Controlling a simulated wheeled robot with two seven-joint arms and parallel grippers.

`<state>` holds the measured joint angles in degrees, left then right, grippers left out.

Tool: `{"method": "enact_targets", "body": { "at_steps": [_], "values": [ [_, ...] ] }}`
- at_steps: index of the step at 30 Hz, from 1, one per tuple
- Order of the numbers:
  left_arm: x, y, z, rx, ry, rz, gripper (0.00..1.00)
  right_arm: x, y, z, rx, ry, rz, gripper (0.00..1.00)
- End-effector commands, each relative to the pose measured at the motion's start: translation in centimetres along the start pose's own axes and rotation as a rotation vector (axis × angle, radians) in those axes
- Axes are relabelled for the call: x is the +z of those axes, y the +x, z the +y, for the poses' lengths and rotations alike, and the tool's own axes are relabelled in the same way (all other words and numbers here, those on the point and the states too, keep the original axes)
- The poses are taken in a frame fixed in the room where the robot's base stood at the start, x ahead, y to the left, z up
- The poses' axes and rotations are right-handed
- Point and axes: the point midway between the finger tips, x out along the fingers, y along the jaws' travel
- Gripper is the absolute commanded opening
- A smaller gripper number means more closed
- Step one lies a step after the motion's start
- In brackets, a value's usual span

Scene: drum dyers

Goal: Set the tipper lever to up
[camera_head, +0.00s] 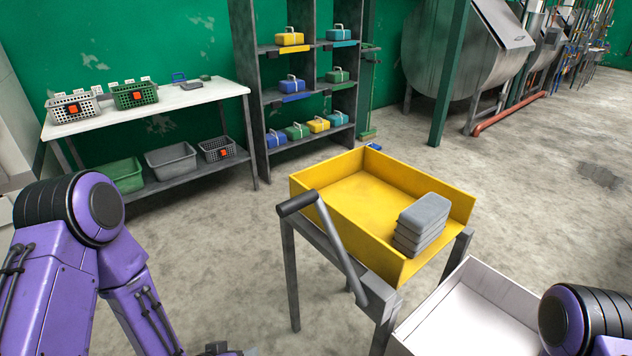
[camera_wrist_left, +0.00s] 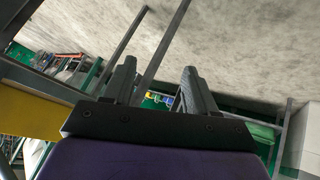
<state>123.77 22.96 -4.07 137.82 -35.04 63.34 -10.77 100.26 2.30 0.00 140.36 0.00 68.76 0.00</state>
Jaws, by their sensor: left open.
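The tipper lever (camera_head: 340,245) is a grey bar with a black grip (camera_head: 297,203) on the near side of a yellow tipper tray (camera_head: 345,200). It slants up and left from its lower end at the stand, grip end high. The tray holds a stack of grey blocks (camera_head: 422,222). My left gripper (camera_wrist_left: 158,85) is open, with nothing seen between its fingers. In the head view only a bit of it shows at the bottom edge, below and left of the lever, apart from it. My right gripper is out of view.
A white bin (camera_head: 470,315) stands right of the tipper stand (camera_head: 292,275). A white table (camera_head: 150,108) with baskets and a shelf rack (camera_head: 262,110) with coloured cases stand behind. Floor left of the stand is clear. A large metal drum (camera_head: 455,55) is farther back.

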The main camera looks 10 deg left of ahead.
Motion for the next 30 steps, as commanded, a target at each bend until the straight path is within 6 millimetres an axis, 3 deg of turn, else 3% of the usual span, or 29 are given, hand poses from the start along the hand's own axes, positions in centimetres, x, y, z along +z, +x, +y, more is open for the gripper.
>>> {"method": "enact_targets", "body": {
  "at_steps": [1,3,6,9,14,30],
  "values": [
    [-7.4,-2.3,3.4,0.143,0.090,0.128,0.57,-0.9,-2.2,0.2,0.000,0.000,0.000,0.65],
    [-14.6,-5.2,7.4,0.316,0.273,0.294,0.57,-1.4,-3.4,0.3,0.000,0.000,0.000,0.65],
    [-21.7,-9.9,11.5,0.471,0.526,0.520,0.57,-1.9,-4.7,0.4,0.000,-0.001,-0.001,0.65],
    [-25.2,-13.3,13.7,0.538,0.707,0.680,0.57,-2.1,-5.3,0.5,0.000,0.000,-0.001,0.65],
    [-26.5,-14.7,14.8,0.559,0.811,0.766,0.57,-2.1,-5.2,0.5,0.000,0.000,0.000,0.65],
    [-30.1,-8.9,21.2,0.558,0.809,0.762,0.57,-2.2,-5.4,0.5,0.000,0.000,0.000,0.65]
  ]
}}
